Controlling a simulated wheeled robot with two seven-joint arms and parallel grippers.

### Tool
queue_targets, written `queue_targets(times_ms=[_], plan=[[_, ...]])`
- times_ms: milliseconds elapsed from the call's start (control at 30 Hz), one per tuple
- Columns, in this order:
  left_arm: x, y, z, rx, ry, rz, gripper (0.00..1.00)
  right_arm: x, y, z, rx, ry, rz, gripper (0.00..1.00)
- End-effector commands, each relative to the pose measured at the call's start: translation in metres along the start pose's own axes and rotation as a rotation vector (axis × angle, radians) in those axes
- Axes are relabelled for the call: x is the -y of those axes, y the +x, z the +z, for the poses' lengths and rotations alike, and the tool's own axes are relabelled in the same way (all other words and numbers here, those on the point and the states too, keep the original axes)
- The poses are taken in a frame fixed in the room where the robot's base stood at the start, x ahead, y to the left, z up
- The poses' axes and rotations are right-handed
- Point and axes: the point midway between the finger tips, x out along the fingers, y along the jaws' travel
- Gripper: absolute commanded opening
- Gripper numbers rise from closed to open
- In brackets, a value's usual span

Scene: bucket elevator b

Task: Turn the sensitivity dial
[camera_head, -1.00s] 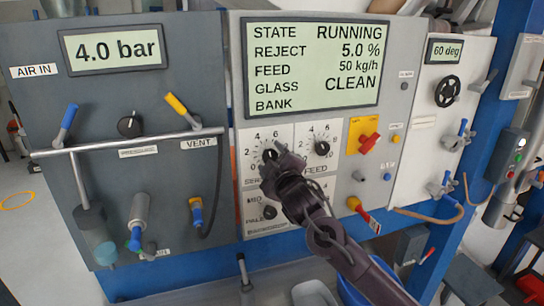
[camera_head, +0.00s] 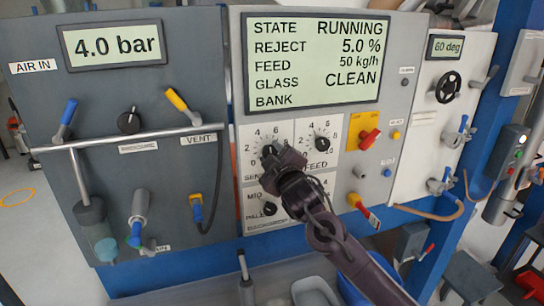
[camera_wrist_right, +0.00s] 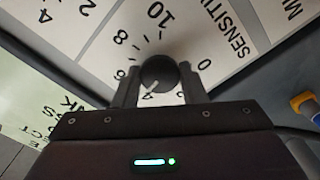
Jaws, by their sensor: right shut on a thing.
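The sensitivity dial (camera_head: 269,150) is a round black knob on a white scale plate, at the left of the lower middle panel. In the right wrist view the dial (camera_wrist_right: 160,72) sits between the two fingers, and its pale pointer line faces lower left. The scale shows 0, 8 and 10; nearer numbers are partly hidden by the gripper. My right gripper (camera_head: 273,158) reaches up from the lower right and is shut on the dial; its fingers (camera_wrist_right: 158,78) flank it. It covers part of the SENSITIVITY label. My left gripper is not in view.
The feed dial (camera_head: 322,143) is close on the right, with a red switch on a yellow plate (camera_head: 368,138) beyond it. A lower knob (camera_head: 269,208) is just below my gripper. The display (camera_head: 317,62) above reads RUNNING, reject 5.0 %.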

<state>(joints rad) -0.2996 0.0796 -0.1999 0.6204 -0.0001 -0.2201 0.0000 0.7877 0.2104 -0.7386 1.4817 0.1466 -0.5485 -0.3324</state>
Motion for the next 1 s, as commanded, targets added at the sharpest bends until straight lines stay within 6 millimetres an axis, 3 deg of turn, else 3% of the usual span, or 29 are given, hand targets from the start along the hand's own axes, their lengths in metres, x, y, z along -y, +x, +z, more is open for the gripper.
queue_targets(times_ms=[600, 1000], plan=[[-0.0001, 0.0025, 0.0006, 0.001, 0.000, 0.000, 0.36, 0.0017, -0.0001, 0.0004, 0.002, 0.435, -0.003, 0.15], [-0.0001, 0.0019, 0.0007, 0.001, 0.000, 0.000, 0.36, 0.0013, 0.0000, 0.0004, 0.001, 0.550, -0.002, 0.15]])
